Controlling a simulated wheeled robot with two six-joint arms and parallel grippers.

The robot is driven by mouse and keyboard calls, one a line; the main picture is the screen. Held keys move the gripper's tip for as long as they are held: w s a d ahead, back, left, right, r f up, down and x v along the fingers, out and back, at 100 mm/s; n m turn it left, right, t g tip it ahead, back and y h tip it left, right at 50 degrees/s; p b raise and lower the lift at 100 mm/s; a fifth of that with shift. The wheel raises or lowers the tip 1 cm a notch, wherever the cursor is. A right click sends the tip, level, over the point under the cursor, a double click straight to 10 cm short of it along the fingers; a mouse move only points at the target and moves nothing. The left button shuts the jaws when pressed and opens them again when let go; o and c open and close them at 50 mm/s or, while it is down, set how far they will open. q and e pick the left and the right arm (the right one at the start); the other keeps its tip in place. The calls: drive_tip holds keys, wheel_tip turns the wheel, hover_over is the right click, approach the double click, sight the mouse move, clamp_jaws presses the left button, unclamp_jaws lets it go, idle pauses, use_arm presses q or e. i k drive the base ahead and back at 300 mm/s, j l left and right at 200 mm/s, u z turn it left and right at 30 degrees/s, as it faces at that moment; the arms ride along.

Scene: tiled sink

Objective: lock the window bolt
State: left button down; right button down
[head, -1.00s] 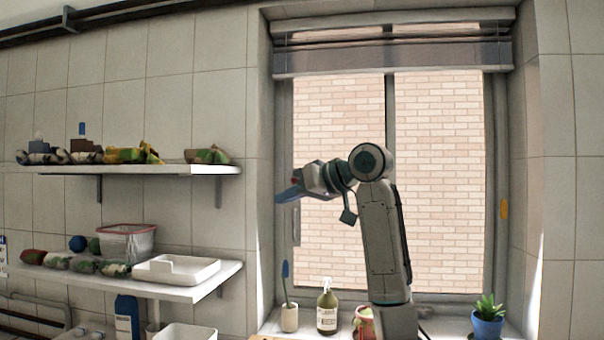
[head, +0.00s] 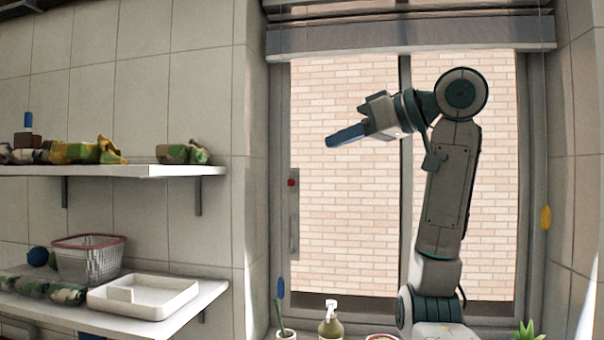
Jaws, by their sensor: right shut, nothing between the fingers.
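The window bolt (head: 294,222) is a narrow grey upright plate on the left side of the window frame, with a small red spot near its top. Whether it is locked cannot be told from this view. My right gripper (head: 345,136) has blue fingers that are shut and empty. It points left in front of the window glass, above and to the right of the bolt in the picture, apart from it. My left gripper is not in view.
A soap bottle (head: 331,324), a brush in a cup (head: 285,333) and a plant (head: 527,331) stand along the sill. Shelves at left hold a wire basket (head: 88,260) and a white tray (head: 143,297). A yellow object (head: 546,217) hangs at right.

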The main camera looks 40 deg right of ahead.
sight(292, 182)
drive_tip(key=i+l, duration=0.5)
drive_tip(key=l, duration=0.15)
drive_tip(key=i+l, duration=0.5)
drive_tip(key=l, duration=0.15)
